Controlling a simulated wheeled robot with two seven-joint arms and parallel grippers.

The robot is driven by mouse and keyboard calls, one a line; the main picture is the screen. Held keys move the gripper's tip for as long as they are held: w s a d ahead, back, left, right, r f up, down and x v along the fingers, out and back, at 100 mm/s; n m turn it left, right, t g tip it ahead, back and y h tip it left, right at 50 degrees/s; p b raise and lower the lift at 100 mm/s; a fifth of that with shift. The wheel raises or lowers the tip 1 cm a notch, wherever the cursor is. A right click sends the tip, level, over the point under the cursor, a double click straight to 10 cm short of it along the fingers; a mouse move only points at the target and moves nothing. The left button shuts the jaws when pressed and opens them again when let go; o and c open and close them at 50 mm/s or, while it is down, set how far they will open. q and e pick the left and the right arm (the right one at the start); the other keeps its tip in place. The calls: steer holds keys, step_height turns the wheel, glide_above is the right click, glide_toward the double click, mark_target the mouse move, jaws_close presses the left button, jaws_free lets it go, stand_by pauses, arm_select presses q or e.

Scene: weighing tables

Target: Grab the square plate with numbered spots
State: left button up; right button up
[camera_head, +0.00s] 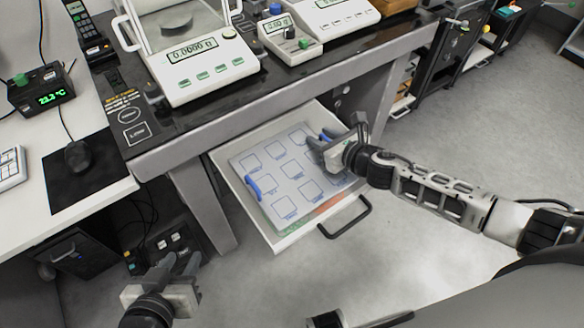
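The square plate (265,192) is pale, with rows of blue-outlined square spots, and lies flat in an open drawer. A blue handle (253,188) stands at its left edge, and another blue piece (326,135) shows at its right edge by my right gripper. My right gripper (318,145) is over the plate's right side, at that blue piece. I cannot tell whether its fingers are apart or closed on it. My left gripper (178,264) is low at the left, away from the drawer, with its fingers apart and nothing between them. The plate's right corner is partly hidden by my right gripper.
The open drawer (231,181) has a dark front handle (346,222) and sits under the black weighing table (240,99). Balances (195,70) stand on the table. A desk with a mouse (78,157) is at the left. Floor in front of the drawer is clear.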

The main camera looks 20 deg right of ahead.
jaws_close()
stand_by(0.8)
stand_by(0.5)
steer(key=shift+r, duration=0.2)
